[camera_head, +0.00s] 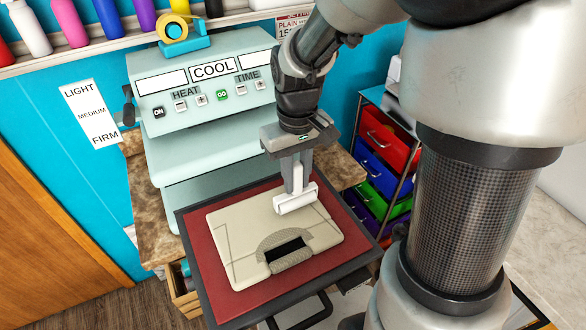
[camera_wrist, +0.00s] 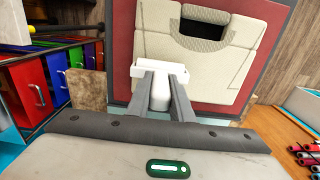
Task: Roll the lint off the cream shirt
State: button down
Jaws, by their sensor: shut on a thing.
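The folded cream shirt (camera_head: 235,235) lies flat on the red pad (camera_head: 197,225) of the heat press's pulled-out lower platen. Its ribbed collar with a dark opening faces the front edge. It also shows in the wrist view (camera_wrist: 160,45). My gripper (camera_head: 295,182) is shut on the white lint roller (camera_head: 297,198), gripping its pale handle. In the wrist view the roller (camera_wrist: 145,70) lies crosswise beyond my fingertips (camera_wrist: 160,85). The roller is over the right part of the shirt; I cannot tell whether it touches. No lint is clear at this size.
The pale green heat press (camera_head: 205,110) with a COOL display stands behind the platen. Coloured drawers (camera_head: 385,140) are close on the right. The platen handle (camera_head: 300,318) juts out at the front.

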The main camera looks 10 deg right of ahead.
jog(key=shift+s+d, duration=0.2)
jog(key=shift+s, duration=0.5)
jog(key=shift+s+d, duration=0.15)
jog(key=shift+s, duration=0.5)
jog(key=shift+s+a, duration=0.65)
jog(key=shift+a, duration=1.6)
jog(key=shift+s+a, duration=0.6)
jog(key=shift+a, duration=1.65)
jog(key=shift+s+a, duration=0.65)
jog(key=shift+a, duration=1.6)
jog(key=shift+w+d, duration=1.2)
jog(key=shift+d, duration=0.3)
jog(key=shift+w+d, duration=1.2)
jog(key=shift+d, duration=0.3)
